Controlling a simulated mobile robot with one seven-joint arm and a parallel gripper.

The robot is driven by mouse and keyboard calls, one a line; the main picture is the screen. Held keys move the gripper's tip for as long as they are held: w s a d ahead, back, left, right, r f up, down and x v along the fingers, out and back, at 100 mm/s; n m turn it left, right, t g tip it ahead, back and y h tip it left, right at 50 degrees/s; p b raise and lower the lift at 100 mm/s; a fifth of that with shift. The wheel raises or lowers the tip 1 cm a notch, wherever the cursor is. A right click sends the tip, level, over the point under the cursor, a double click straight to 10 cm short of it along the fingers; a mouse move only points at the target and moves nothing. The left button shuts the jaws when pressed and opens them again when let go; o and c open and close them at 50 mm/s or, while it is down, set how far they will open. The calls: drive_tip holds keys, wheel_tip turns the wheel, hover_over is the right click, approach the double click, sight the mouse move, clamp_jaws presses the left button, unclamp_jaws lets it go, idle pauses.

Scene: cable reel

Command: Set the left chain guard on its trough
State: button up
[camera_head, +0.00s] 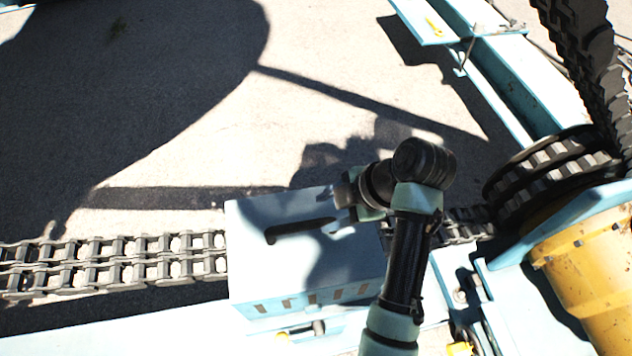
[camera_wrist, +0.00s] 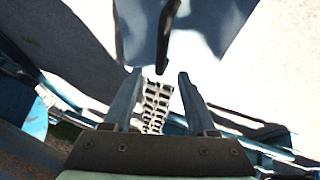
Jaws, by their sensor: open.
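The chain guard (camera_head: 250,270) is a pale blue box with a dark bar handle (camera_head: 300,231) on top. It sits over the chain run in the head view and looks level. Whether it is fully seated on its trough, I cannot tell, as the box hides the trough beneath. My gripper (camera_head: 352,197) is at the right end of the handle. In the wrist view my gripper (camera_wrist: 160,76) is open, with nothing between its fingertips. The handle (camera_wrist: 165,38) shows just beyond the fingertips, apart from them.
A double-row chain (camera_head: 120,262) runs left from the guard. A sprocket (camera_head: 550,170) with chain and a yellow drum-shaped housing (camera_head: 585,270) stand at the right. A pale blue frame beam (camera_head: 530,80) is at the upper right. Open concrete ground lies behind the guard.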

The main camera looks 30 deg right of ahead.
drive_tip(key=w+a+r+m+t+h, duration=0.1)
drive_tip(key=w+r+m+t+h, duration=0.4)
drive_tip(key=w+r, duration=0.8)
drive_tip(key=w+a+r+m+t, duration=0.1)
drive_tip(key=a+r+m+t, duration=0.15)
drive_tip(key=r, duration=0.65)
drive_tip(key=a+r+m+t, duration=0.1)
drive_tip(key=a+r+t, duration=0.25)
drive_tip(key=r, duration=0.55)
drive_tip(key=s+a+r+m+t, duration=0.2)
drive_tip(key=s+a+r+t, duration=0.1)
drive_tip(key=r, duration=0.6)
drive_tip(key=s+a+r+m+t, duration=0.2)
drive_tip(key=s+a+r+t, duration=0.2)
drive_tip(key=s+r, duration=0.3)
drive_tip(key=s+a+r+m+t+y, duration=0.1)
drive_tip(key=s+a+r+t, duration=0.3)
drive_tip(key=r, duration=0.6)
drive_tip(key=shift+s+r+m+t, duration=0.4)
drive_tip(key=shift+s+m, duration=0.1)
drive_tip(key=shift+m, duration=0.35)
wheel_tip(320, 180, up, 12)
drive_tip(key=p, duration=1.2)
